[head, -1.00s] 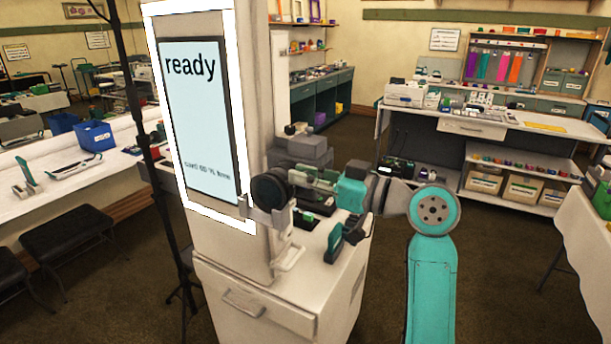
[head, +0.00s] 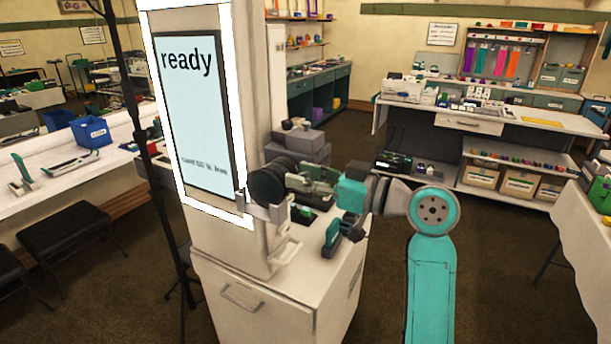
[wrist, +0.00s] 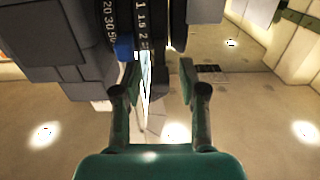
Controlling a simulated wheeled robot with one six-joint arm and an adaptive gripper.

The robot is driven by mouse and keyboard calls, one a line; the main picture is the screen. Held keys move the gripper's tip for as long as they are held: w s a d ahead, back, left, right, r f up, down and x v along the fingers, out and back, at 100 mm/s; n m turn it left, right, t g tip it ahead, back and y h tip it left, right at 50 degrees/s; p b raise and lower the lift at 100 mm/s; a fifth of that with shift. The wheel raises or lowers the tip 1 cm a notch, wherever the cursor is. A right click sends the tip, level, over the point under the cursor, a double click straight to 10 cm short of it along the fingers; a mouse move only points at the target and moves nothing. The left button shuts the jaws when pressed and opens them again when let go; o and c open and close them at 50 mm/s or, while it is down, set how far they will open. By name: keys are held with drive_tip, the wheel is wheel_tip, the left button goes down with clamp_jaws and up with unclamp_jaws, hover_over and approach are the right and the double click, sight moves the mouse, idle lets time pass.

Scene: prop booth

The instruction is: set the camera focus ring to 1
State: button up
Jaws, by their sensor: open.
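In the wrist view two dark lens rings show at the top. The right ring (wrist: 143,22) is marked 1, 1.5, 2, and the left ring (wrist: 109,14) is marked 20, 30, 50. A blue tab (wrist: 124,46) sits at the lower edge by the rings. My gripper (wrist: 158,75) is open and empty. Its fingertips are just below the rings, the left one close under the blue tab. In the head view my gripper (head: 308,181) reaches left towards the lens; contact cannot be told.
The booth's screen (head: 198,110) reads "ready" above a small, unreadable line. A white cabinet (head: 270,300) carries the booth, with a dark and green device (head: 338,236) on its top. A thin black stand (head: 150,160) rises left of the booth. Floor is open at right.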

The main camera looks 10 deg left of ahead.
drive_tip(key=v, duration=1.2)
drive_tip(key=shift+c, duration=0.3)
